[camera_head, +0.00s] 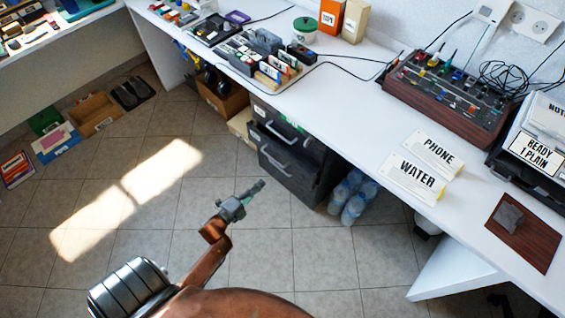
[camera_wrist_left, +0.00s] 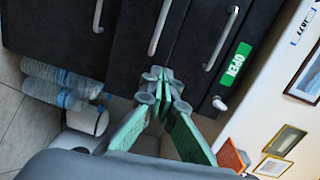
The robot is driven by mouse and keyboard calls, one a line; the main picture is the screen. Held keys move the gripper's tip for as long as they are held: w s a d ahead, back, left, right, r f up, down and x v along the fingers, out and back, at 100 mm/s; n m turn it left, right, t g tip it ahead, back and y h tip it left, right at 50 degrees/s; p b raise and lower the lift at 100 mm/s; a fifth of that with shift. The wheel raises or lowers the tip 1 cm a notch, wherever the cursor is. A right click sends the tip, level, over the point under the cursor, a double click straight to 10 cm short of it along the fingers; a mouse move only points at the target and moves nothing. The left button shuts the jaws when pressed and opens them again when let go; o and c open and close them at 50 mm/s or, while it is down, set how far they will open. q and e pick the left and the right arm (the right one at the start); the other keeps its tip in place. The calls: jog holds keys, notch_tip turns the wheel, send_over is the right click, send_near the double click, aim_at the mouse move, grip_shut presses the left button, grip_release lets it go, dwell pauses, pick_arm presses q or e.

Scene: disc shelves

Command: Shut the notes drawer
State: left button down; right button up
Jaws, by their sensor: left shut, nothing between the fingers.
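A dark drawer unit (camera_head: 318,158) stands under the long white desk, with metal handles on its fronts and a green label near its top. In the left wrist view its dark fronts (camera_wrist_left: 130,45) fill the upper part, with several handles and a green "OPEN" label (camera_wrist_left: 236,63). I cannot read which drawer is the notes drawer. A lower front seems to stand out a little, but how far is unclear. My left gripper (camera_head: 260,186) is shut and empty, in front of the unit and apart from it in the head view. Its green-padded fingers (camera_wrist_left: 160,75) meet in the wrist view. My right gripper is out of view.
Water bottles (camera_head: 353,196) stand on the floor right of the drawer unit. A cardboard box (camera_head: 222,97) is left of it. The white desk (camera_head: 340,105) overhangs the unit. Open tiled floor (camera_head: 180,215) lies to the left.

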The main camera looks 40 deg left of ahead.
pick_arm(q)
jog(key=r+m, duration=0.1)
jog(key=h+b, duration=0.1)
jog(key=b, duration=0.2)
send_near(289, 158)
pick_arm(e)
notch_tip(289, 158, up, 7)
pick_arm(q)
jog(key=shift+t, duration=0.4)
jog(key=w, duration=0.2)
jog(key=w+b, duration=0.1)
jog(key=w, duration=0.3)
jog(key=shift+d+f+b, duration=0.25)
jog(key=shift+d+b, duration=0.1)
jog(key=shift+w+r, duration=0.1)
jog(key=shift+w, duration=0.3)
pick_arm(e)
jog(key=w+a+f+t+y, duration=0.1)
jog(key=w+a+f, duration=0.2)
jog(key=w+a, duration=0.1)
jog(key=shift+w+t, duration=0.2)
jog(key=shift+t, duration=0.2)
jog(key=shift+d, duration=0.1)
